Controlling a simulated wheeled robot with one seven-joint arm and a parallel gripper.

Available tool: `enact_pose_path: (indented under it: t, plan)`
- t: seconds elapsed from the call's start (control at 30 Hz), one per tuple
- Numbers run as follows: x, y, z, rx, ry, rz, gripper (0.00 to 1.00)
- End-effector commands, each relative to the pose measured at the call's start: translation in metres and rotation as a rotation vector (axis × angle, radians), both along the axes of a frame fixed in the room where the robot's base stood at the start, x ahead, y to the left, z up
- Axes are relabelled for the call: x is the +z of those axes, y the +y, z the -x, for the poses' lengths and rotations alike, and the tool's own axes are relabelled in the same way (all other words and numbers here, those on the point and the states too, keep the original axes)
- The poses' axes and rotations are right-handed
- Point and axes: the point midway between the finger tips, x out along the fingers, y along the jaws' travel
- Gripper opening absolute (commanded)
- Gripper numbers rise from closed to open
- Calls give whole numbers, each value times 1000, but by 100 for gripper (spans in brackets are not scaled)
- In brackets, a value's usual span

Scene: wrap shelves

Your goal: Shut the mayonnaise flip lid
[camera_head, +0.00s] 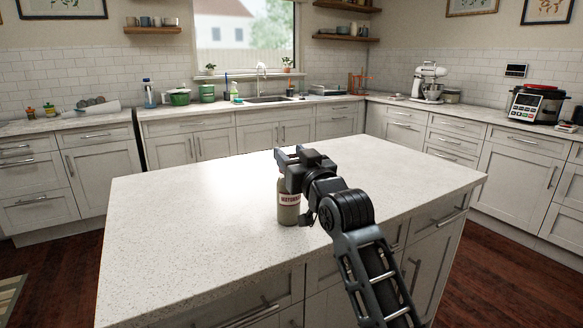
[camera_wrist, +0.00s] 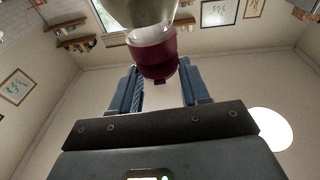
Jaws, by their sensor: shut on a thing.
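The mayonnaise bottle (camera_head: 289,212) stands upright near the front edge of the island counter, with a beige body and a labelled band. My gripper (camera_head: 290,153) is at its top and hides the cap in the head view. In the wrist view, the pale bottle body (camera_wrist: 150,14) enters from the top edge, with a dark red cap (camera_wrist: 157,55) at its end. The two blue-grey fingers of my gripper (camera_wrist: 160,72) stand on either side of the cap and are shut on it. I cannot tell whether the flip lid is open or closed.
The island counter (camera_head: 190,215) is otherwise bare, with free room left of and behind the bottle. Far counters hold a sink (camera_head: 268,100), green pots (camera_head: 180,97), a stand mixer (camera_head: 430,82) and a multicooker (camera_head: 537,104).

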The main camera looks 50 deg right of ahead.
Motion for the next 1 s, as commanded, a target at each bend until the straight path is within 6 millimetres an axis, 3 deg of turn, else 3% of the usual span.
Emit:
enact_pose_path:
  t: [0.03,0.23,0.87,0.9,1.0]
  plan:
    - [-9,1,0,1,-21,9,15]
    - [-13,1,2,0,-106,43,15]
    - [-10,1,4,-1,-196,77,15]
    - [-10,1,4,-1,-196,77,46]
    - [-10,1,4,-1,-196,77,56]
